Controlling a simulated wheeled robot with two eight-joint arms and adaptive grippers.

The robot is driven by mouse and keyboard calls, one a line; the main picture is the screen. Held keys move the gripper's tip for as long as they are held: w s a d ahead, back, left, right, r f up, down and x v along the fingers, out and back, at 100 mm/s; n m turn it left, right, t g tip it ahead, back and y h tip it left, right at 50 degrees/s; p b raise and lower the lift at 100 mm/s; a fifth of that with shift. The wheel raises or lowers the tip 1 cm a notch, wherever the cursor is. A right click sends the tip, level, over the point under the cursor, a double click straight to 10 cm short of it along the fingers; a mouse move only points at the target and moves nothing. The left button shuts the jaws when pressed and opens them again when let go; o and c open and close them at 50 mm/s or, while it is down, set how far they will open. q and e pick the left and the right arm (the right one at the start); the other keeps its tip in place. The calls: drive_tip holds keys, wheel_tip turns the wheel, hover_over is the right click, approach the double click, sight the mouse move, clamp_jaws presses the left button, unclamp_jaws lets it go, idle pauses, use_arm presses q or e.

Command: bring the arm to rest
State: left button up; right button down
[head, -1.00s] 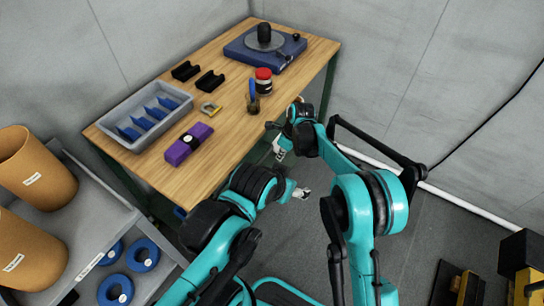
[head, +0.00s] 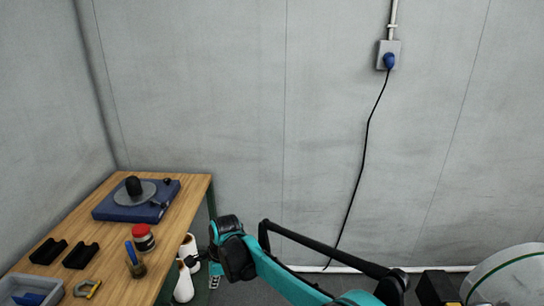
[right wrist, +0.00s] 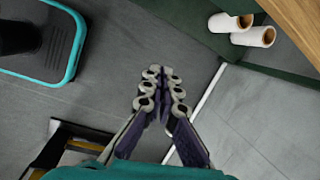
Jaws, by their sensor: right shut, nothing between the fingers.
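My right arm (head: 280,280) comes in from the bottom of the head view, to the right of the wooden table. My right gripper (head: 216,274) hangs beside the table's right side, partly hidden behind the arm's wrist. In the right wrist view its fingers (right wrist: 162,90) are together and empty, above the grey floor. My left arm and gripper are not in the current views.
The wooden table (head: 120,290) carries a blue turntable-like device (head: 118,207), a red-lidded jar (head: 143,238), black holders (head: 81,256) and a grey tray (head: 45,286). White rolls (right wrist: 253,37) stand by the table. A cable hangs from a wall socket (head: 389,47).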

drive_tip(key=s+d+r+n+t, duration=0.1)
drive_tip(key=s+d+r+n, duration=0.15)
drive_tip(key=d, duration=0.45)
drive_tip(key=s+d+r+n+t, duration=0.1)
drive_tip(key=s+d+r+n, duration=0.1)
drive_tip(key=d+r, duration=0.35)
drive_tip(key=s+d+r+n+t, duration=0.1)
drive_tip(key=s+d+r+n, duration=0.15)
drive_tip(key=d, duration=0.65)
drive_tip(key=s+d+f+n+t+h, duration=0.2)
drive_tip(key=s+d+n, duration=0.6)
drive_tip(key=s+d, duration=0.6)
wheel_tip(320, 180, down, 2)
drive_tip(key=shift+d+f+t+h, duration=0.15)
drive_tip(key=shift+d+t+h, duration=0.15)
drive_tip(key=shift+d+h, duration=0.25)
